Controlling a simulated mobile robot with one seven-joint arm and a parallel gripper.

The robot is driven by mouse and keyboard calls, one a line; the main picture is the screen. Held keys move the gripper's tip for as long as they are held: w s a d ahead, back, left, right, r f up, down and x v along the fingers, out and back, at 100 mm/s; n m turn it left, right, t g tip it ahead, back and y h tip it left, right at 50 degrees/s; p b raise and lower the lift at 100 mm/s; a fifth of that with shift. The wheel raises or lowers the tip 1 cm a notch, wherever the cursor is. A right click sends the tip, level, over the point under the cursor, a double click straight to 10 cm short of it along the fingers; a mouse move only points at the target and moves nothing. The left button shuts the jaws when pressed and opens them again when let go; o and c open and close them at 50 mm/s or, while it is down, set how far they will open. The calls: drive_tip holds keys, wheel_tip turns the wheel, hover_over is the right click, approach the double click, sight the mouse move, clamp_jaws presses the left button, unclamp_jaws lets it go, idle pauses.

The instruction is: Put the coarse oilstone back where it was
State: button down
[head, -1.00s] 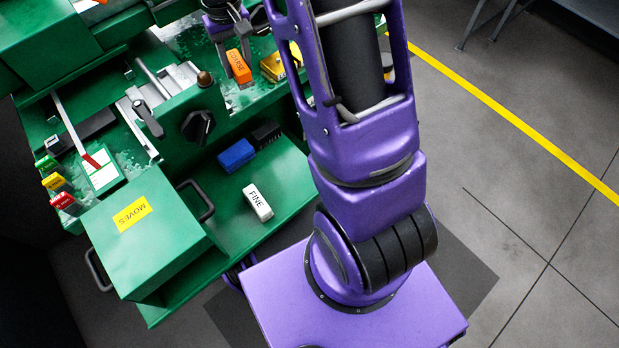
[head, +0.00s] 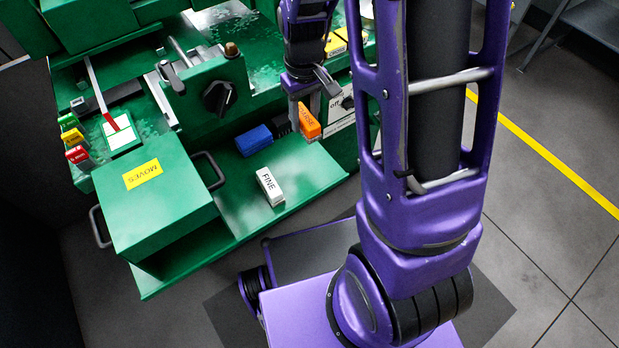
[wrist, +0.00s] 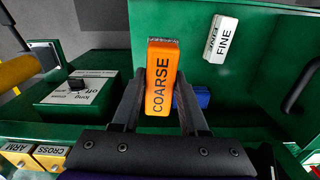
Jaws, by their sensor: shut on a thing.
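The coarse oilstone is an orange block marked COARSE (head: 309,122). My gripper (head: 302,108) is shut on it and holds it near the right end of the green shelf (head: 232,212). In the wrist view the block (wrist: 161,75) sits between the two dark fingers, its label facing the camera. I cannot tell whether it touches the shelf. A white block marked FINE (head: 270,187) lies on the shelf, also in the wrist view (wrist: 221,39).
A green box marked MOVES (head: 150,205) stands at the shelf's left. A black knob (head: 219,97) projects from the machine above the shelf. A switch box (wrist: 85,87) is left of the gripper in the wrist view. The shelf's front middle is clear.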

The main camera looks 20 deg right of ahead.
drive_tip(key=shift+n, duration=0.4)
drive_tip(key=s+f, duration=0.1)
drive_tip(key=s+f+b, duration=0.1)
drive_tip(key=f, duration=0.1)
drive_tip(key=shift+s+f, duration=0.15)
drive_tip(key=shift+f, duration=0.1)
drive_tip(key=b, duration=0.1)
hover_over(308, 168)
wheel_tip(308, 168, down, 4)
drive_tip(key=shift+f, duration=0.2)
drive_tip(key=shift+f+b, duration=0.65)
drive_tip(key=shift+f, duration=1.55)
drive_tip(key=shift+f, duration=0.15)
drive_tip(key=shift+c, duration=2.2)
unclamp_jaws()
wheel_tip(308, 168, up, 12)
drive_tip(key=p, duration=0.2)
drive_tip(key=shift+p, duration=0.4)
